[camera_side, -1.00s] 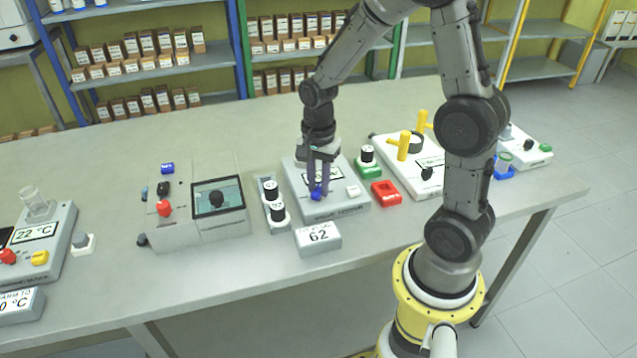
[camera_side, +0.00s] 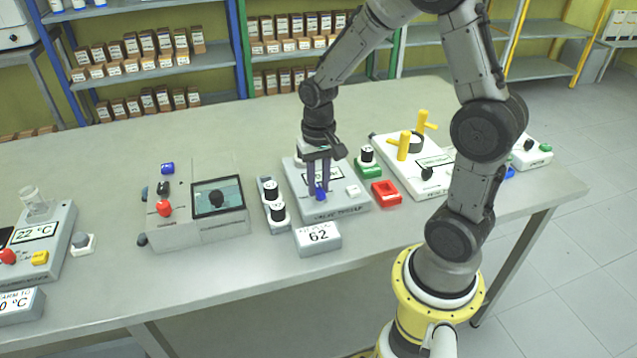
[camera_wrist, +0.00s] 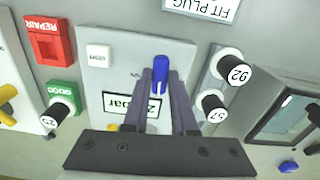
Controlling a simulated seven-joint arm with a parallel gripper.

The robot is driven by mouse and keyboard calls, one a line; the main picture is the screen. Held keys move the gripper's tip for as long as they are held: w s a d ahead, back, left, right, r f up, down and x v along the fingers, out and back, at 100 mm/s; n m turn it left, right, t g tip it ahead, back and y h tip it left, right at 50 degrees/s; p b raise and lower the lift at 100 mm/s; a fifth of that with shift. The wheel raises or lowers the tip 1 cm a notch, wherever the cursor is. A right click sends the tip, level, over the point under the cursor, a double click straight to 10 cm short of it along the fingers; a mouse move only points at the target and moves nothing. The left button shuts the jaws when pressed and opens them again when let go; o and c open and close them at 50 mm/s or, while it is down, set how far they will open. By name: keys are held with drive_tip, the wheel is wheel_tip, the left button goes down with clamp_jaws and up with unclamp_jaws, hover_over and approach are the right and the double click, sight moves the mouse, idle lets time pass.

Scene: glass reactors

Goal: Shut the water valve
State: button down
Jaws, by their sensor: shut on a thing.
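The water valve shows as a small blue handle (camera_side: 321,194) on the grey valve module (camera_side: 340,210). In the wrist view the blue handle (camera_wrist: 160,73) stands between my fingertips, its long side pointing along the fingers. My gripper (camera_side: 320,190) reaches down from above with its purple-grey fingers shut on the handle. In the wrist view my gripper (camera_wrist: 162,90) partly covers the module's display (camera_wrist: 131,105), which ends in "bar"; its number is partly hidden. A white button (camera_wrist: 98,56) sits on the same module.
Left of the module a grey holder (camera_side: 270,192) bears two numbered black-and-white plugs. Right of it are a green block (camera_side: 370,171) with a plug and an empty red block (camera_side: 386,192). A sign reading 62 (camera_side: 318,239) stands in front.

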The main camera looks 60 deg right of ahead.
sight(318, 188)
drive_tip(key=n, duration=0.4)
drive_tip(key=shift+r+n, duration=0.1)
drive_tip(key=shift+n, duration=1.9)
drive_tip(key=c, duration=0.7)
unclamp_jaws()
wheel_tip(318, 188, up, 14)
drive_tip(key=shift+f, duration=0.15)
